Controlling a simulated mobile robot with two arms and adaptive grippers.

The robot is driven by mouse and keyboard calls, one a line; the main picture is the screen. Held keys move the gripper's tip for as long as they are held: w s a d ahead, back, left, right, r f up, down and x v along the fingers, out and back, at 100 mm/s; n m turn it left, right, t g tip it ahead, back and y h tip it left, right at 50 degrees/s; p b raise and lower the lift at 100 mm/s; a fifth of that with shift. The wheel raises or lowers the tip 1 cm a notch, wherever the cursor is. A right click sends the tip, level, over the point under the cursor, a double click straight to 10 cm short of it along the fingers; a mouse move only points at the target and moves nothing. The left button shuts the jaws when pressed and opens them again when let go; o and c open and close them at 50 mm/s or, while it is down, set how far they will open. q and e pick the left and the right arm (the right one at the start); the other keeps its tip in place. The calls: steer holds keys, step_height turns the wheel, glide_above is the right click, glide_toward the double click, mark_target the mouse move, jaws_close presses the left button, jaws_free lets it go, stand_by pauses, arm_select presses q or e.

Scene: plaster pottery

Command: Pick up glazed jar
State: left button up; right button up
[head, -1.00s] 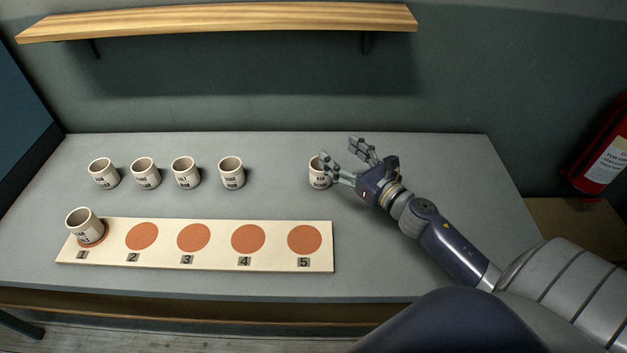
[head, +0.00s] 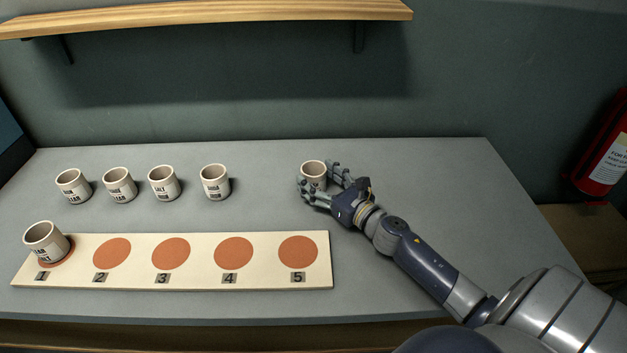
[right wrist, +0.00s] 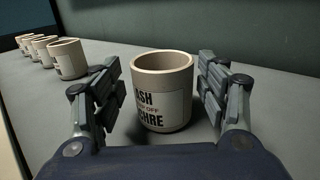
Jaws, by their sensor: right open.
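Several cream jars with printed labels stand on the grey table. One jar (head: 314,170) stands apart at the right of the back row, partly hidden by my right gripper (head: 324,187). In the right wrist view this jar (right wrist: 162,92) is upright between the fingers of the open right gripper (right wrist: 160,95), with a gap to each side. Its label shows "ASH" and "CHRE" in part. I cannot tell from the label alone which jar is the glazed one. My left gripper is not in view.
Other jars stand in the back row, the nearest (head: 215,182) well to the left. A cream board (head: 200,285) with numbered orange discs lies in front; a jar (head: 46,242) stands on disc 1. A wooden shelf (head: 210,18) hangs above. The right table end is clear.

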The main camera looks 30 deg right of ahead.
mark_target(307, 167)
steer(key=shift+w+a+p, duration=0.15)
steer(key=shift+w+p, duration=0.2)
steer(key=shift+w, duration=1.25)
steer(key=shift+w+a+p, duration=0.1)
steer(key=shift+w+p, duration=0.2)
steer(key=shift+w, duration=1.25)
steer(key=c, duration=1.1)
steer(key=shift+c, duration=1.1)
